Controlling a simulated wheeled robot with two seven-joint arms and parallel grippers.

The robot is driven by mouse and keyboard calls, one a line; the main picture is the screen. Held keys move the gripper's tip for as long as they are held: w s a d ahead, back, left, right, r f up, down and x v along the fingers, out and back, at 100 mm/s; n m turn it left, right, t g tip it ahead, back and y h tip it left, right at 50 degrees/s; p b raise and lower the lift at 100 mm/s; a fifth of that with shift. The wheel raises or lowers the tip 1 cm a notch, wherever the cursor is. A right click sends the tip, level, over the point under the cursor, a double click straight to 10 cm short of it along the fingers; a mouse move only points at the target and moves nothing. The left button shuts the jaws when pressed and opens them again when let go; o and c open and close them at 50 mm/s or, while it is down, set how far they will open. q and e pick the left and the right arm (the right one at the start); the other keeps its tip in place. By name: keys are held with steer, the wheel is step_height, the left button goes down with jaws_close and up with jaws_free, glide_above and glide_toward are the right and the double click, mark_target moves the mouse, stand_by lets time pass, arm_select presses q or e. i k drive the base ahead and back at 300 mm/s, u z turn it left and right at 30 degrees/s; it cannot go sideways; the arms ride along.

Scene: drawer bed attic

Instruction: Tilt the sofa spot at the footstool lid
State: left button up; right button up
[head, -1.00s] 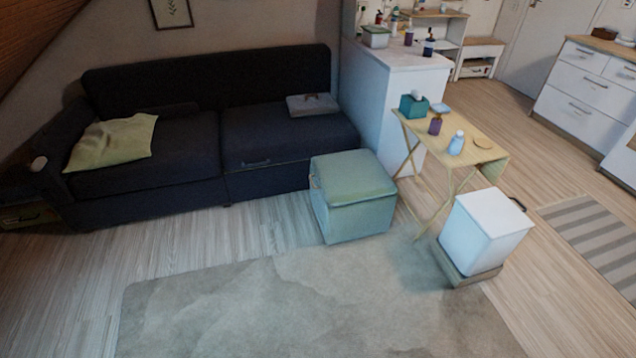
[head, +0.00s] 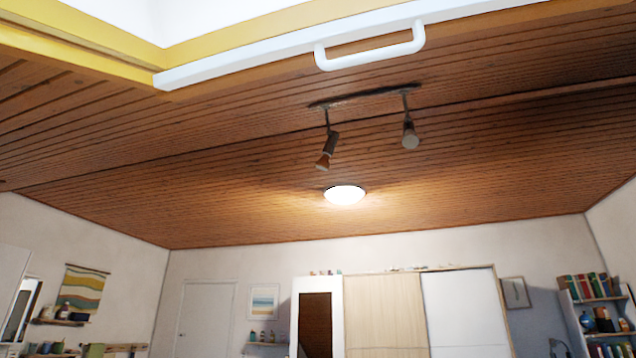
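Two spot lamps hang from a dark bar on the wooden ceiling. The left spot (head: 327,152) is tilted, with its head pointing down and to the left. The right spot (head: 410,135) hangs nearly straight down. Neither is seen to be lit. I cannot tell which one is the sofa spot. The footstool and its lid are out of view now. Neither of my grippers is in view.
A white handle (head: 370,52) runs along a pale window edge above, with a yellow frame (head: 85,40). A round ceiling lamp (head: 345,195) is lit. A wardrobe (head: 385,313), a door (head: 207,318) and bookshelves (head: 597,300) stand far off.

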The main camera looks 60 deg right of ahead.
mark_target(331, 143)
steer(key=u, duration=1.4)
steer(key=k, duration=1.6)
steer(key=z, duration=2.35)
steer(key=i, duration=0.5)
steer(key=z, duration=0.1)
